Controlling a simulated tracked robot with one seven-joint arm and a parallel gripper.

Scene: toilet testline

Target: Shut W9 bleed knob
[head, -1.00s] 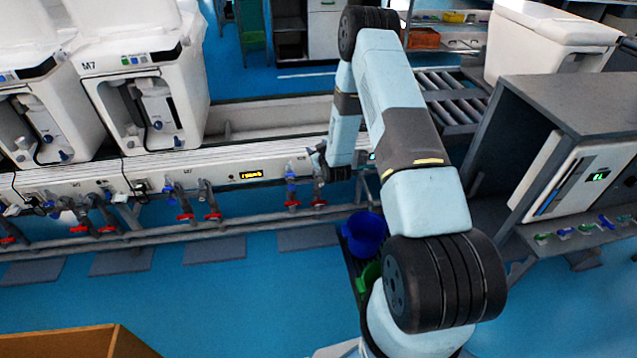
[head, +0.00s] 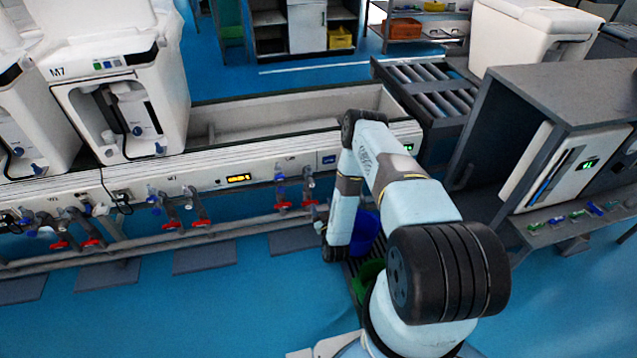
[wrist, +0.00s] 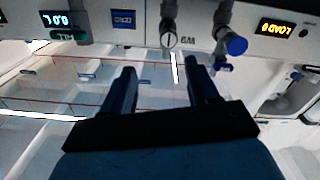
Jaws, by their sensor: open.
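In the wrist view the label W9 shows upside down on the white panel. Beside it is a small round pale-faced knob (wrist: 168,41) on a grey stem; I take it as the W9 bleed knob, but its setting is too small to read. My gripper (wrist: 160,72) is open and empty. Its two dark fingers point toward the panel, with the round knob beyond the gap between them, apart from both. In the head view my gripper (head: 320,218) is small and partly hidden by my arm, close to the rightmost taps with red handles (head: 283,205).
In the head view, a blue bucket (head: 365,232) and a green bucket (head: 369,277) stand by my arm. A pipe rail (head: 225,232) runs below the taps.

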